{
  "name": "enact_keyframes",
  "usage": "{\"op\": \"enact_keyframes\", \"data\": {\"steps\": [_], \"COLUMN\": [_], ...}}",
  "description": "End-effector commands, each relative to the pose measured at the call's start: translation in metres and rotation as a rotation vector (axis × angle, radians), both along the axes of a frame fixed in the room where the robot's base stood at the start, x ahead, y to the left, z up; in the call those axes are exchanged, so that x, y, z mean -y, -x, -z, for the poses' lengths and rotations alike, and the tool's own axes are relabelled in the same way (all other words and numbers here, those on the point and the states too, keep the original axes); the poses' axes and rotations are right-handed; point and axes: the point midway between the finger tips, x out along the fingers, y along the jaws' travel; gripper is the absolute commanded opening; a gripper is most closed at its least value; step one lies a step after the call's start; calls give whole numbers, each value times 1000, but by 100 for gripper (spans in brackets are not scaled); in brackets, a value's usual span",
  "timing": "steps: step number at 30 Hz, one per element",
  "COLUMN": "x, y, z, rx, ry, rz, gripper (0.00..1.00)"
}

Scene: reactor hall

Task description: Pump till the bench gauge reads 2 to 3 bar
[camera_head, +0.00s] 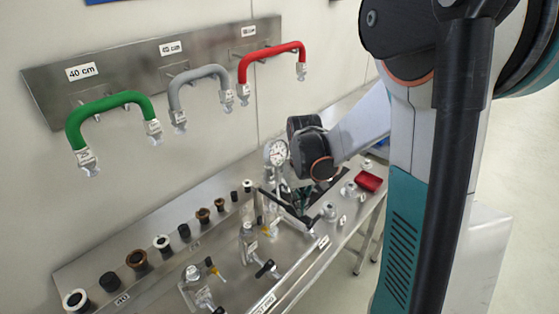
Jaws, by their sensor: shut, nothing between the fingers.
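The bench gauge (277,153) is a round white dial on an upright stem at the far part of the steel bench. Its needle and scale are too small to read. A long dark lever (287,208), which looks like the pump handle, slants across below the gauge. My gripper (303,198) reaches down beside the gauge and just above this lever, small and dark in the view. It is shut with nothing in it. I cannot tell whether it touches the lever. My wrist and arm hide part of the bench behind it.
Green (112,105), grey (197,77) and red (270,52) hoses hang on a wall panel. Several dark and white-topped fittings line the bench's back edge. Valves with small levers (265,269) stand in front. A red tray (369,181) lies at the far right.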

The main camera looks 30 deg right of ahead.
Motion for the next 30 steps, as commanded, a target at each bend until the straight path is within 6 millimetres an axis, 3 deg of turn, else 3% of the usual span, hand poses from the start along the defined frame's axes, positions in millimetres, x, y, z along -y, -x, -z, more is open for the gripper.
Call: {"op": "enact_keyframes", "data": {"steps": [22,30], "x": [0,0], "y": [0,0], "z": [2,21], "rx": [0,0], "ry": [0,0], "rz": [0,0], "gripper": [0,0]}}
